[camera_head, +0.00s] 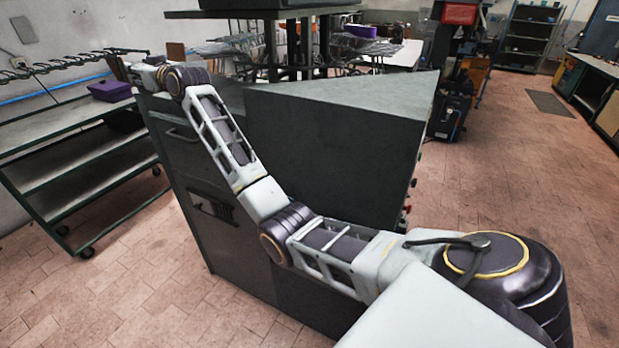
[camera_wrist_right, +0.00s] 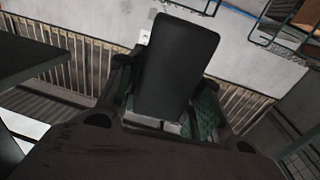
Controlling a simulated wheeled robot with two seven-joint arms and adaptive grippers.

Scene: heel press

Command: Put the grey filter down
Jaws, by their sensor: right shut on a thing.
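My right gripper (camera_head: 128,66) is at the far end of my outstretched arm, at the upper left of the head view, near the rack. In the right wrist view its fingers (camera_wrist_right: 163,95) are closed on a dark grey, flat block, the grey filter (camera_wrist_right: 180,62). The filter sticks out beyond the fingers, slightly tilted in the picture. In the head view the filter is too small to make out surely. My left gripper is not in view.
A dark green machine cabinet (camera_head: 335,130) stands below and beside my arm. At left, a wheeled shelf cart (camera_head: 60,128) carries a purple bin (camera_head: 110,90). A wire rack (camera_head: 65,62) runs along the wall. Tiled floor (camera_head: 515,170) is free at the right.

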